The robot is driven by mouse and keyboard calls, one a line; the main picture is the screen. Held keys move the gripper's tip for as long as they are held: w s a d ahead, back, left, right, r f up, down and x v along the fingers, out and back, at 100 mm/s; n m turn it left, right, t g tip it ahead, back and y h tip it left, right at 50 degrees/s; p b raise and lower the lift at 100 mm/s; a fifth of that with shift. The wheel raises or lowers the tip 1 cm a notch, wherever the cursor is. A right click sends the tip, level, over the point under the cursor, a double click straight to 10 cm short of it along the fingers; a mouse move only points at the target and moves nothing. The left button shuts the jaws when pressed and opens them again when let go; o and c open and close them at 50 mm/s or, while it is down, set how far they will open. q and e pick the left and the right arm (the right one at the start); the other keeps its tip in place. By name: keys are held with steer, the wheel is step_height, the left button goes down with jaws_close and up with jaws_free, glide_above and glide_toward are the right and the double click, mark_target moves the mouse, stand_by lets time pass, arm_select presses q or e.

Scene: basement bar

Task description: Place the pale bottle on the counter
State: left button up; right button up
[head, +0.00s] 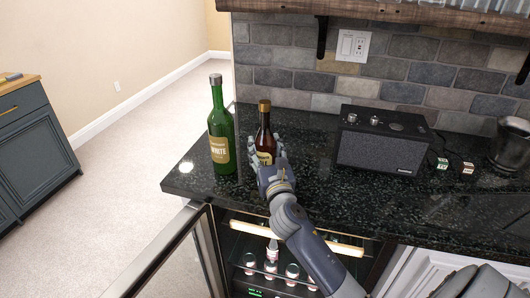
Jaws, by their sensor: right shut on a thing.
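A brown bottle (265,137) with a gold cap and a cream label is upright over the counter's left part. My right gripper (268,155) is shut on it, with fingers around its lower body. The gripper hides the bottle's base, so I cannot tell whether it touches the counter. The bottle's glass is dark, and its label is too small to read. The black speckled counter (390,205) runs to the right. My left gripper is not in view.
A green bottle (221,135) labelled WHITE stands just left of the brown one. A black speaker (380,145), small dice-like blocks (455,165) and a dark metal cup (510,147) are farther right. Below, an open-doored cooler (262,262) holds several bottles.

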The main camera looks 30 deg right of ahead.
steer(key=shift+f, duration=0.45)
steer(key=o, duration=1)
steer(key=shift+f, duration=0.25)
steer(key=o, duration=0.5)
steer(key=shift+a, duration=0.1)
steer(key=shift+r, duration=0.3)
steer(key=v, duration=0.3)
steer(key=b+v, duration=0.1)
steer(key=v, duration=0.6)
steer(key=shift+s+f+b, duration=0.3)
steer(key=shift+f+b, duration=0.05)
steer(key=shift+b, duration=0.05)
steer(key=shift+v, duration=0.8)
